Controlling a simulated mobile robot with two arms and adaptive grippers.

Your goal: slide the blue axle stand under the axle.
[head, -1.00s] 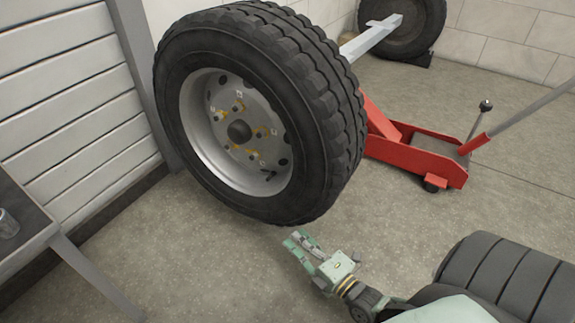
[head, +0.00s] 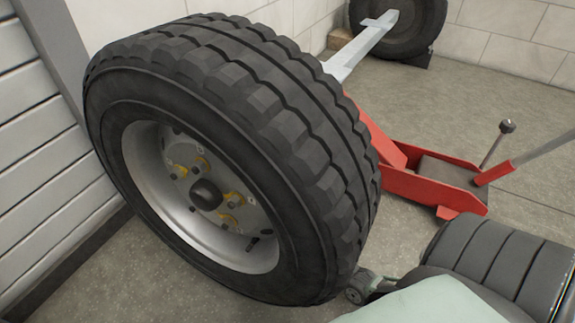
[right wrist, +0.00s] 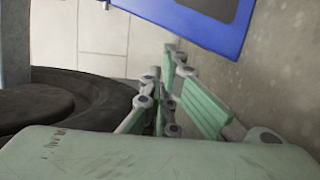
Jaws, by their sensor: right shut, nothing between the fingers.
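The blue axle stand shows in the right wrist view as a blue-edged part (right wrist: 185,25) cut off by the top edge; the head view does not show it. The pale grey axle (head: 355,52) runs from behind the near wheel to the far wheel. In the head view, the near wheel hides my right gripper's fingers, and only part of its wrist shows at the tyre's lower right. In the right wrist view my right gripper (right wrist: 173,60) is shut and empty, its tips below the blue part in the picture and apart from it. My left gripper is not in view.
The large near wheel (head: 290,130) fills the middle of the head view. A red floor jack (head: 425,188) with a long handle stands behind it to the right. The far wheel (head: 405,22) is by the back wall. Open concrete floor lies right of the jack.

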